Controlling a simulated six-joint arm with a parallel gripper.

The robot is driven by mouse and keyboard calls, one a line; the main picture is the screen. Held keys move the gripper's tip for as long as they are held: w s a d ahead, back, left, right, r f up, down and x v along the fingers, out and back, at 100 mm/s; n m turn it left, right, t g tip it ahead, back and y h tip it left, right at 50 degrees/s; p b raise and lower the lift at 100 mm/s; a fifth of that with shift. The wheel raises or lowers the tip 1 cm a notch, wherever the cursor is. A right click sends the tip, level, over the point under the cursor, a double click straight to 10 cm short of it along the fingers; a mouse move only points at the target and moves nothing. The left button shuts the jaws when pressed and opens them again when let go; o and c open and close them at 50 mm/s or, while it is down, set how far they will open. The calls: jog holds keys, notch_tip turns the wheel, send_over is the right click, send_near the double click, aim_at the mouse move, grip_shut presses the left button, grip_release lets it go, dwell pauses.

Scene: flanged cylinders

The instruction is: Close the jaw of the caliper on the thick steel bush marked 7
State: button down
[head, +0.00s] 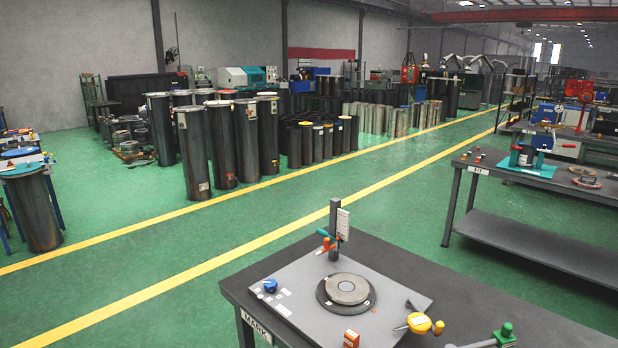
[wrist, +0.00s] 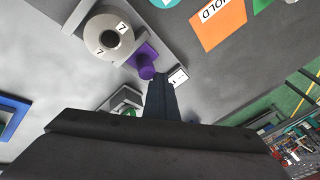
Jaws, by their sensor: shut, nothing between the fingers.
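The thick steel bush (wrist: 108,37) shows in the wrist view at the upper left. It is a pale ring with a dark bore and two 7 marks. A purple block with a round purple knob (wrist: 146,68) is close to its lower right side. It looks like the caliper's sliding jaw; I cannot tell whether it touches the bush. A grey strip at the bush's upper left may be the fixed jaw. My gripper (wrist: 159,80) is shut and empty, its dark tip by the purple knob; contact is unclear. I cannot pick out bush, caliper or gripper in the head view.
An orange card marked HOLD (wrist: 218,20) lies at the upper right in the wrist view. A blue frame (wrist: 14,112) is at the left. In the head view, a dark bench (head: 500,305) carries a plate with a round disc (head: 346,290) and a yellow gauge (head: 419,323).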

jog(key=shift+s+a+f, duration=0.25)
jog(key=shift+a+f, duration=0.05)
jog(key=shift+f, duration=0.25)
dwell(0.4)
jog(key=shift+w+d+r+p, duration=0.4)
jog(key=shift+r+p, duration=0.15)
jog(key=shift+r, duration=0.2)
jog(key=shift+w+d+r+p, duration=0.4)
jog(key=shift+r+p, duration=0.2)
jog(key=shift+r, duration=0.15)
jog(key=shift+w+d+r+p, duration=0.4)
jog(key=shift+r+p, duration=0.15)
jog(key=shift+r, duration=0.2)
